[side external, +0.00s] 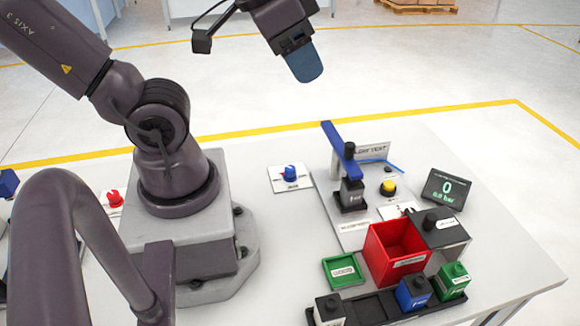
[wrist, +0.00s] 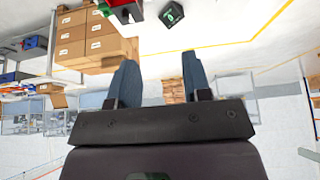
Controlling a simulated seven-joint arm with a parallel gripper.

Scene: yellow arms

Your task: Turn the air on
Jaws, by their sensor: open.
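A blue knob (side external: 290,173) sits on a small white plate near the middle back of the table. A red knob (side external: 115,199) on another white plate is left of my arm base. Their label text is too small to read. A dark display (side external: 447,189) at the right reads 0 and 0.0 bar; it also shows in the wrist view (wrist: 172,15). My gripper (side external: 305,66) is high above the table, well above the blue knob in the picture. In the wrist view my gripper (wrist: 158,62) has its two blue fingers apart with nothing between them.
A test fixture with a blue lever (side external: 338,139) and a yellow button (side external: 388,187) stands right of the blue knob. A red bin (side external: 385,270), a green tray (side external: 343,271) and a black rack (side external: 368,306) with several blocks are in front.

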